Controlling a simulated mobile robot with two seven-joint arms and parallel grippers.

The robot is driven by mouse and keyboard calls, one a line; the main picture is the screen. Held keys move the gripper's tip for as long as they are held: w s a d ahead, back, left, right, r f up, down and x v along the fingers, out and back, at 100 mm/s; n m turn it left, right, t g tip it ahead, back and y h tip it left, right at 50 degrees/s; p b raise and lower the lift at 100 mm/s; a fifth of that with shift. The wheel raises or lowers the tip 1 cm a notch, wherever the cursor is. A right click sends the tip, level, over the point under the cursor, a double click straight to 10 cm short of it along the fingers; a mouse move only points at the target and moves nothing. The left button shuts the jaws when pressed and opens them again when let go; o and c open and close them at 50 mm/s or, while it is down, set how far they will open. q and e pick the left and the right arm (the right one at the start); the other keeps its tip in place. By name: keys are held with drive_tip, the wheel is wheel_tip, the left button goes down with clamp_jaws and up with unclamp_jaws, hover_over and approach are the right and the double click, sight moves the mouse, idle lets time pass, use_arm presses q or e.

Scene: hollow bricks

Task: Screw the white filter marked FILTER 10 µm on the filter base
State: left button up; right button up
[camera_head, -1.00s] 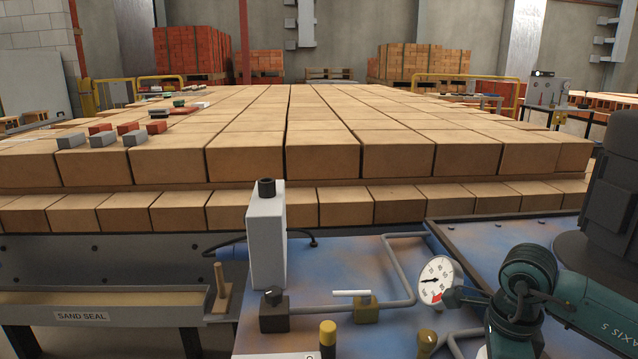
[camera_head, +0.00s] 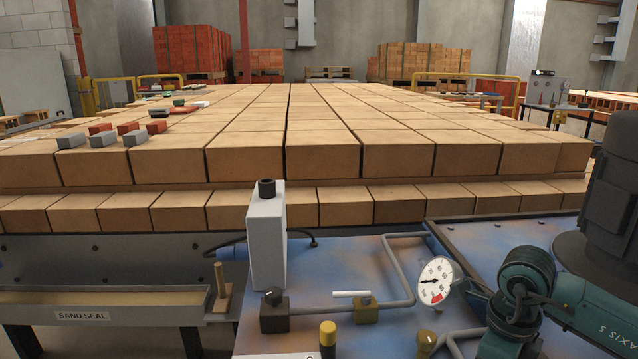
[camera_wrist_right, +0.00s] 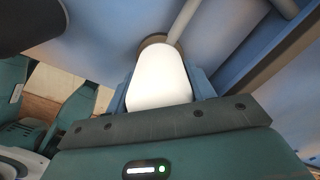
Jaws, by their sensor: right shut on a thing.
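The white filter (camera_wrist_right: 158,72) fills the middle of the right wrist view, between the blue-grey fingers of my right gripper (camera_wrist_right: 161,92). The gripper is shut on it. The FILTER 10 µm marking does not show from this side. A brownish round rim (camera_wrist_right: 154,40) shows just past the filter's far end, beside a grey pipe; I cannot tell whether it is the filter base or whether the filter touches it. In the head view only my right arm shows at the lower right; its gripper and the filter are out of frame. My left gripper is in neither view.
A blue panel (camera_head: 385,262) carries grey pipework (camera_head: 404,275), a dial gauge (camera_head: 434,281), a yellow valve with a white handle (camera_head: 365,308) and a tall white box (camera_head: 266,240). Rows of tan bricks (camera_head: 400,153) lie behind it. A sand trough (camera_head: 105,302) is at the left.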

drive_tip(key=shift+m, duration=1.4)
drive_tip(key=shift+p, duration=0.3)
drive_tip(key=shift+m, duration=1)
drive_tip(key=o, duration=1.3)
drive_tip(key=shift+c, duration=0.2)
